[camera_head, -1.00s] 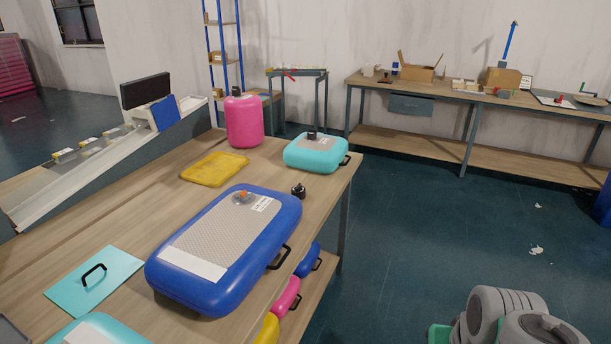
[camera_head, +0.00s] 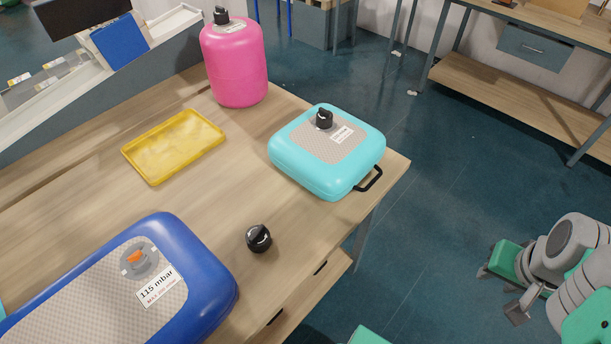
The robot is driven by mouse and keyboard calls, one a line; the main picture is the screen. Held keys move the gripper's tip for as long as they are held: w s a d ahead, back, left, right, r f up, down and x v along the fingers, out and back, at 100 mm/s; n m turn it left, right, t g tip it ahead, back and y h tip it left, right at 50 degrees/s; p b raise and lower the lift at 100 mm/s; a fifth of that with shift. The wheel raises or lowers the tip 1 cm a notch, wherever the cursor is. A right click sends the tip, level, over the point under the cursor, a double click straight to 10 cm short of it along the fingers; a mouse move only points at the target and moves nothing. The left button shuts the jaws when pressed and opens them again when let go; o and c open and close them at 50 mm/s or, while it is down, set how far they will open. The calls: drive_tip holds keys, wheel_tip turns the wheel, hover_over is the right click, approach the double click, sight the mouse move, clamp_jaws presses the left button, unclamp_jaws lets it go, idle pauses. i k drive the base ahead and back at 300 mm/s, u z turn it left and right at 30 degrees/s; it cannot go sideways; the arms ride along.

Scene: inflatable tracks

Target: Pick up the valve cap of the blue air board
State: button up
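The blue air board (camera_head: 205,262) lies flat on the wooden table at the lower left, partly cut off by the frame. Its round grey valve (camera_head: 139,258) shows an orange centre and has no cap on it. A label next to the valve reads 115 mbar. A black valve cap (camera_head: 258,239) sits on the bare table, right of the board and apart from it. My folded grey and green arm is at the lower right, above the floor and well away from the cap. What looks like my gripper (camera_head: 507,294) is at its left end; its finger opening is unclear.
A turquoise inflatable (camera_head: 346,163) with a black cap and side handle stands behind the loose cap. A pink cylinder (camera_head: 235,68) and yellow tray (camera_head: 174,146) are farther back. The table (camera_head: 215,195) is clear around the cap; its right edge is close.

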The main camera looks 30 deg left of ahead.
sight(258, 238)
drive_tip(key=i, duration=1)
drive_tip(key=u, duration=5.3)
drive_tip(key=i, duration=0.5)
